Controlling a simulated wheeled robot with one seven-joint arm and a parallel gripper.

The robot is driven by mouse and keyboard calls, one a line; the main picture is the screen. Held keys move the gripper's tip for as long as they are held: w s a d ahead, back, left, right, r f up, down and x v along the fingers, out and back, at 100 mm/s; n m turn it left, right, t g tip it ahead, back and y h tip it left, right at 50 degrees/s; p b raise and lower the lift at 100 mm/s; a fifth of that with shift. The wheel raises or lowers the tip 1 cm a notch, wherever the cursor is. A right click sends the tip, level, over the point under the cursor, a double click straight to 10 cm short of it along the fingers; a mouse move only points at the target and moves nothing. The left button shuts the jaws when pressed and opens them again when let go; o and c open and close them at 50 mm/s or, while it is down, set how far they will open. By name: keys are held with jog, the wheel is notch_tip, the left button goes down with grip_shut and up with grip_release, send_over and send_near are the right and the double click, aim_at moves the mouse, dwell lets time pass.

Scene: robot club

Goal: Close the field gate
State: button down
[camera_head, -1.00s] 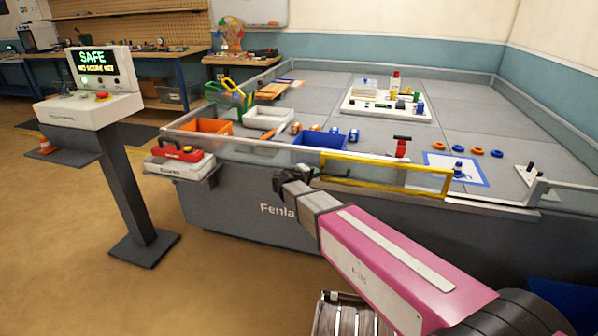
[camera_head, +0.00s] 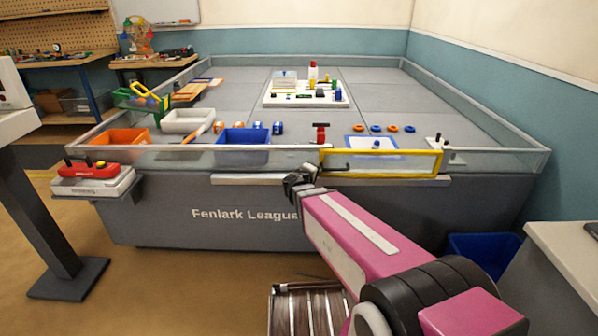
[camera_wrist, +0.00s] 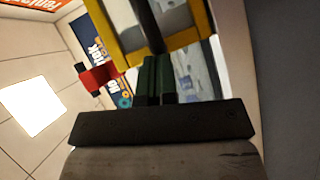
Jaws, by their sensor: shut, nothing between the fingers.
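The field gate is a clear panel in a yellow frame (camera_head: 383,176) on the front wall of the table. Its right end lies at or very near a grey bracket (camera_head: 438,147) with a dark knob. A black handle (camera_head: 336,169) sits low near the gate's left end. My gripper (camera_head: 298,181) is shut and empty, just left of that handle. In the wrist view, the yellow frame (camera_wrist: 190,37) and a dark bar (camera_wrist: 147,25) stand just beyond the shut fingers (camera_wrist: 155,70). I cannot tell whether they touch.
A red-topped post (camera_head: 320,133) stands behind the gate's left end. The red-handled unit (camera_head: 95,175) hangs at the table's left corner. A blue floor bin (camera_head: 485,247) and a pale counter (camera_head: 570,250) stand at right.

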jog(key=shift+s+d, duration=0.1)
jog(key=shift+d, duration=1.65)
jog(key=shift+a+r, duration=0.1)
jog(key=shift+a, duration=0.3)
send_near(326, 169)
jog(key=s+a+r, duration=0.1)
jog(key=s+a, duration=0.1)
jog(key=a, duration=0.2)
jog(key=s+d+f+m+g, duration=0.45)
jog(key=d+f+g, duration=0.25)
jog(key=d, duration=0.2)
jog(key=s+f+m+g+y, duration=0.4)
jog(key=s+f+g+y, duration=0.2)
jog(key=y, duration=0.3)
jog(key=shift+s+d+f+m, duration=0.3)
jog(key=shift+s+d+m, duration=0.1)
jog(key=shift+s, duration=0.1)
